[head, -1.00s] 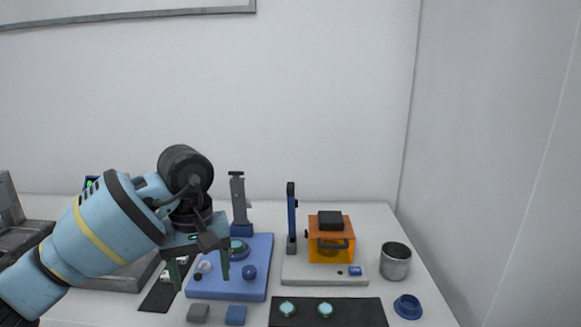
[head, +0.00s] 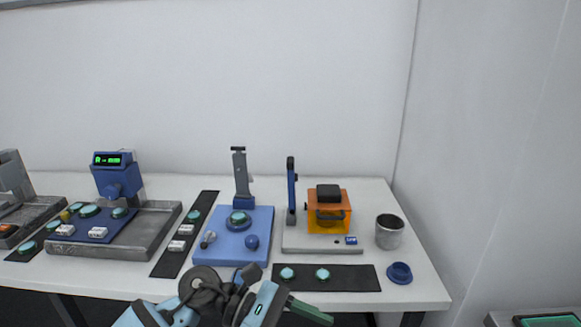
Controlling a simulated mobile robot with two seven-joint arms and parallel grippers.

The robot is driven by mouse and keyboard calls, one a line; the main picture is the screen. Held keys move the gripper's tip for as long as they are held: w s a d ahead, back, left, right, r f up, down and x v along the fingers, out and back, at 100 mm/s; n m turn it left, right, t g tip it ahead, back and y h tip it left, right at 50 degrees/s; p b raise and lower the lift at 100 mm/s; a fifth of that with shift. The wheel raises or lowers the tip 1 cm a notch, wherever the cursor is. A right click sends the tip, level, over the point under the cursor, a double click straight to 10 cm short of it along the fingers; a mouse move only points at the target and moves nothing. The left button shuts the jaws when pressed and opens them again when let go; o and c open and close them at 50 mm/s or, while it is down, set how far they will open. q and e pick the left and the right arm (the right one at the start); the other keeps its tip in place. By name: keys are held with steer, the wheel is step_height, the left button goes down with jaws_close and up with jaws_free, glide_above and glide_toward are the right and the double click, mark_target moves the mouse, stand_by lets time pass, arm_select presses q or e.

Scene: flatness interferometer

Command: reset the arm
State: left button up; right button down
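My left gripper (head: 305,308) is low in the head view, by the front edge of the table (head: 425,285). Its green fingers point right and seem to hold nothing. Their gap is not clear from this angle. My light blue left arm comes in from the bottom left and hides part of the table's front edge. My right gripper is not in view.
Left is a grey tray (head: 165,230) with a blue display device (head: 117,178). Right are an orange box (head: 327,225) on a pale base, a metal cup (head: 390,231) and a blue ring (head: 399,272). A dark mat (head: 350,280) with teal discs lies in front.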

arm_select(q)
steer(key=s+a+f+m+t+y+p, duration=0.1)
steer(key=s+a+f+m+t+y, duration=0.15)
steer(key=a+f+m+t, duration=0.75)
steer(key=s+a+f+m+t+y+p, duration=0.1)
steer(key=a+f+m+t+y, duration=0.35)
steer(key=m+t, duration=1.05)
steer(key=s+a+f+n+g+y, duration=0.3)
steer(key=s+a+f+n+g, duration=0.1)
steer(key=s+f, duration=0.4)
steer(key=s+a+f+n+g+y, duration=0.2)
steer(key=s+a+f+n+g, duration=0.2)
steer(key=s, duration=0.8)
step_height(320, 180, down, 4)
steer(key=n+g, duration=0.2)
steer(key=g, duration=0.1)
steer(key=shift+a+y, duration=0.3)
steer(key=shift+y, duration=0.1)
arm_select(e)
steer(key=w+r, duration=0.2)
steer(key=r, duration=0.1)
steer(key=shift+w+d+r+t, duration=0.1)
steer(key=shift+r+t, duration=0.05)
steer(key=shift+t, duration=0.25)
